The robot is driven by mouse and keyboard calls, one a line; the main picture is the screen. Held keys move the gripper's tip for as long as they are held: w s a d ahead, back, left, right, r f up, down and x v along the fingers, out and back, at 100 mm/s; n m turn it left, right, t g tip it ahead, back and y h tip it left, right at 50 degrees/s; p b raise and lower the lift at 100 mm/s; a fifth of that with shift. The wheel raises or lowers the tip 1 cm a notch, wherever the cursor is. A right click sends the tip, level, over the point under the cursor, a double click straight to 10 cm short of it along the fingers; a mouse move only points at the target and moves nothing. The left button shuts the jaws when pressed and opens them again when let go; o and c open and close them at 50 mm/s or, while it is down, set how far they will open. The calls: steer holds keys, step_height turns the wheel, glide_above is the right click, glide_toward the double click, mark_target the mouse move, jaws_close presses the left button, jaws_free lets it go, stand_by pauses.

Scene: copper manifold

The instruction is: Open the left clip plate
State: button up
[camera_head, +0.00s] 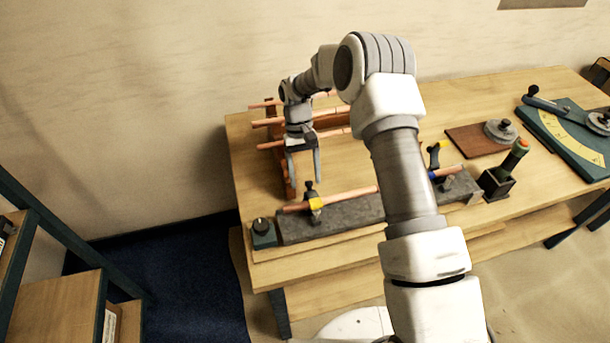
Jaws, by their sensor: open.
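My gripper (304,179) hangs over the left part of the workbench with its two fingers apart and pointing down. Nothing shows between them. Just below and in front of it, a small black clamp with a yellow piece (316,203) sits on a grey bar (345,219), around or over a copper pipe (352,195). This looks like the left clip; whether its plate is open or shut is too small to tell. Another clip with a black-and-yellow lever (434,154) stands toward the bar's right end. My arm hides the middle of the bar.
Several copper pipes (268,123) lie across a wooden rack behind my gripper. A small dark box with a knob (263,233) stands at the bar's left end. A green-and-orange-topped tool in a black holder (497,181) and a teal bending board (570,135) are at right.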

steer(key=shift+p+v, duration=0.75)
steer(key=shift+v, duration=2.25)
